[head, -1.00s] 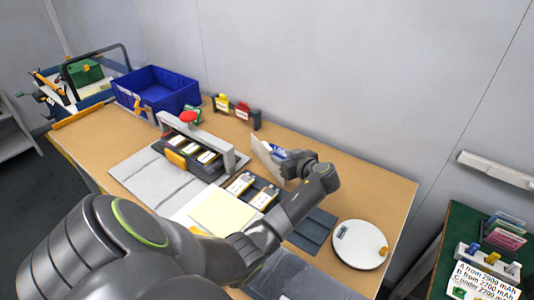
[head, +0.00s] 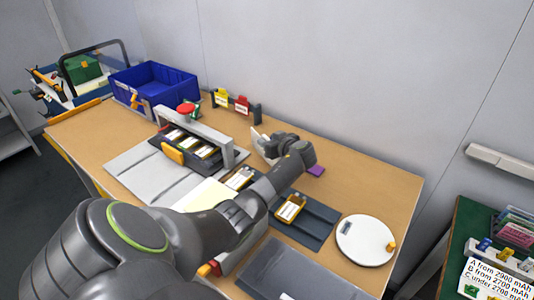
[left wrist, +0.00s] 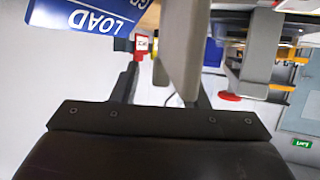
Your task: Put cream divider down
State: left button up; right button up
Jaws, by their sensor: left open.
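The cream divider (head: 261,143) stands on edge at the back of the table, partly hidden by my left gripper (head: 270,148). In the left wrist view the divider (left wrist: 182,45) rises as a pale slab between the two spread fingers of that gripper (left wrist: 163,85). The fingers are open, with one on each side of it. I cannot tell whether either finger touches it. The divider's lower edge is not clear. My right gripper is not in view.
A grey press frame (head: 206,132) with a red knob stands left of the gripper. A tray (head: 318,222) holding a pouch cell (head: 290,207) lies in front, and a round white scale (head: 366,240) at right. A blue bin (head: 155,84) is back left. The back right is clear.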

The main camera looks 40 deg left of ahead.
pick_arm(q)
grip_shut()
jog(key=shift+r, duration=0.1)
dwell(0.3)
